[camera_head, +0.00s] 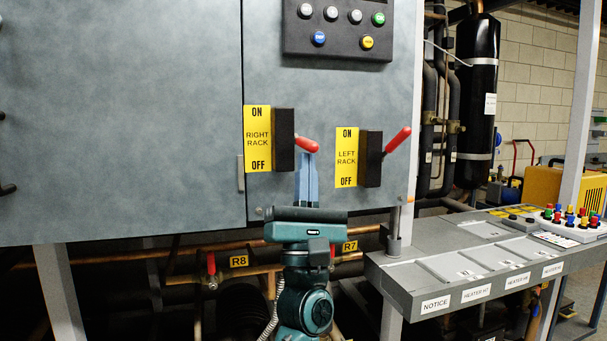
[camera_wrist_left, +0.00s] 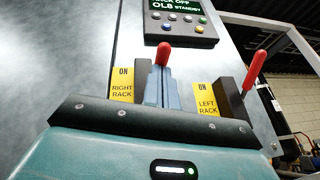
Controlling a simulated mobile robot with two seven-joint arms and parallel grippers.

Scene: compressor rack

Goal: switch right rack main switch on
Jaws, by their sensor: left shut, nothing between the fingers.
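The right rack main switch has a black body (camera_head: 283,140) beside a yellow RIGHT RACK label (camera_head: 257,138) with ON at the top and OFF at the bottom. Its red handle (camera_head: 306,144) sticks out to the right, tipped slightly down. My left gripper (camera_head: 308,160) is shut and empty, with its blue fingers pointing up just under this handle. In the left wrist view the red handle (camera_wrist_left: 164,54) shows right at the fingertips (camera_wrist_left: 161,72). I cannot tell whether they touch. My right gripper is in neither view.
The left rack switch (camera_head: 370,158) is close on the right, its red handle (camera_head: 398,139) angled up to the right. A button panel (camera_head: 338,28) is above. A grey shelf (camera_head: 440,262) juts out at lower right. Copper pipes (camera_head: 190,246) run below the cabinet.

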